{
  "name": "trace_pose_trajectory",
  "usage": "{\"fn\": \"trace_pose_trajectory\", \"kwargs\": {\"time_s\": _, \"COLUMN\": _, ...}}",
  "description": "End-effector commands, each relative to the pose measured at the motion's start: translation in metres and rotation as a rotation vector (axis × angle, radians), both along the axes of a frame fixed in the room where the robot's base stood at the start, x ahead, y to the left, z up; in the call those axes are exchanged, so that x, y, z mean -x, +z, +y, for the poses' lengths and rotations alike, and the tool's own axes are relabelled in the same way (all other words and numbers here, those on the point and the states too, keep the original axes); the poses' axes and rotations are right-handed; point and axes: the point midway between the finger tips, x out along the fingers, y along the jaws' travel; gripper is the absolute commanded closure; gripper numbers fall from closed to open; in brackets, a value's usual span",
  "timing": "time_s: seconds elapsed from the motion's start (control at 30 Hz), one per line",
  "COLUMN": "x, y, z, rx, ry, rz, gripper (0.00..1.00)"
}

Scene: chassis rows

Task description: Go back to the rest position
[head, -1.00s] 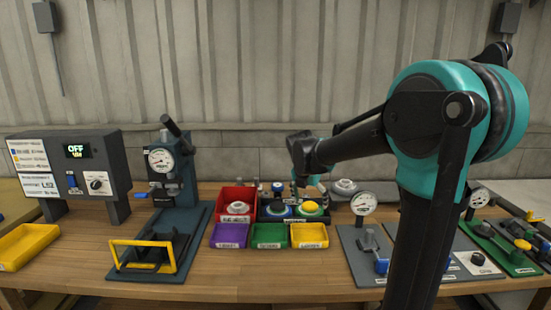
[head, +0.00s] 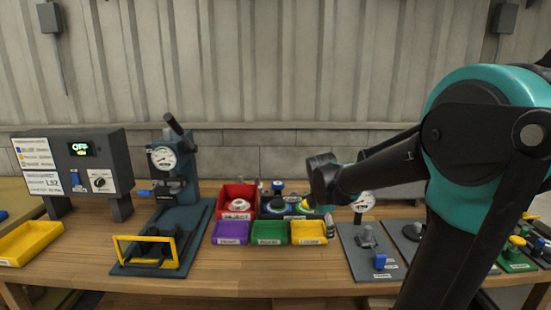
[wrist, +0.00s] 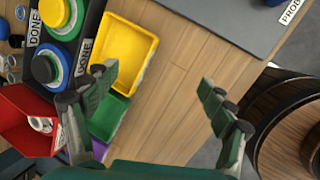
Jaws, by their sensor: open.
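My gripper (wrist: 158,108) is open and empty in the wrist view, its two fingers wide apart above the wooden bench (wrist: 168,80). The yellow bin (wrist: 125,50) and green bin (wrist: 113,103) lie beside the left finger in the wrist view. No object is between the fingers.
The head view shows a red bin (head: 238,193), a purple bin (head: 230,232), a press with a gauge (head: 175,175), a control box (head: 75,165) and a gauge fixture (head: 368,245). A barrel (wrist: 285,115) stands beyond the bench edge. Bare bench lies in front.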

Motion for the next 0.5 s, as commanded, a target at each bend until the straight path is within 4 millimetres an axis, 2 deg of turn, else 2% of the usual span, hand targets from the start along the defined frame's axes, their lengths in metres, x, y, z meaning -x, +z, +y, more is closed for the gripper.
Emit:
{"fn": "trace_pose_trajectory", "kwargs": {"time_s": 0.2, "x": 0.058, "y": -0.034, "z": -0.019, "rx": -0.223, "ry": -0.509, "rz": -0.066, "gripper": 0.17}}
{"fn": "trace_pose_trajectory", "kwargs": {"time_s": 0.5, "x": 0.137, "y": -0.081, "z": -0.032, "rx": -0.532, "ry": -1.228, "rz": -0.127, "gripper": 0.17}}
